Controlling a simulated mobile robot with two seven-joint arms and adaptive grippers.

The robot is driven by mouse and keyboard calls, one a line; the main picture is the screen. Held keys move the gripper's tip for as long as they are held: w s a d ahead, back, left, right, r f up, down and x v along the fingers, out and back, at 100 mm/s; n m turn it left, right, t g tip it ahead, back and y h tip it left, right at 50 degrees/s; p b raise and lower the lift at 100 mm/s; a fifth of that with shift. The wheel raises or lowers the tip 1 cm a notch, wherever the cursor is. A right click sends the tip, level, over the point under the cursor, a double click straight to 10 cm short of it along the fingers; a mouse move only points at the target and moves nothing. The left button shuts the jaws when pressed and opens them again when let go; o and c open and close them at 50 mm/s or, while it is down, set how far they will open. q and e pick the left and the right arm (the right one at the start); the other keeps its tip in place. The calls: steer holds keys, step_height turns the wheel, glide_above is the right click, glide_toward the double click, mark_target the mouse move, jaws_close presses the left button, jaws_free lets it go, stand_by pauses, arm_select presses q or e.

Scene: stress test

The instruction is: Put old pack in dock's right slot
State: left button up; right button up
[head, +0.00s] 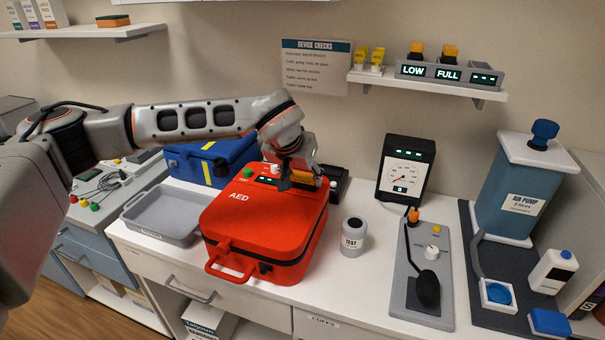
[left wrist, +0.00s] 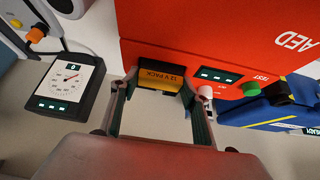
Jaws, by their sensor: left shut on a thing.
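The red AED case (head: 262,222) stands on the counter, its side panel also in the left wrist view (left wrist: 215,45). My left gripper (head: 300,172) is at the case's back edge. In the left wrist view its fingers (left wrist: 160,92) are shut on a dark pack with an orange label (left wrist: 161,80), at the AED's panel. I cannot tell whether the pack is fully seated or partly out. The grey dock (head: 448,74) sits on the right wall shelf. Its displays read LOW, FULL and dashes. Yellow-topped packs stand above the first two; the right slot has none.
A grey tray (head: 165,214) and a blue case (head: 212,160) lie left of the AED. A TEST jar (head: 353,238) and a gauge (head: 405,168) stand to its right. Two yellow items (head: 368,58) sit on the shelf left of the dock. The air pump (head: 520,190) stands far right.

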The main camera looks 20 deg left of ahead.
arm_select(q)
steer(key=shift+r, duration=0.1)
steer(key=o, duration=1.3)
steer(key=shift+f, duration=0.2)
steer(key=shift+c, duration=0.2)
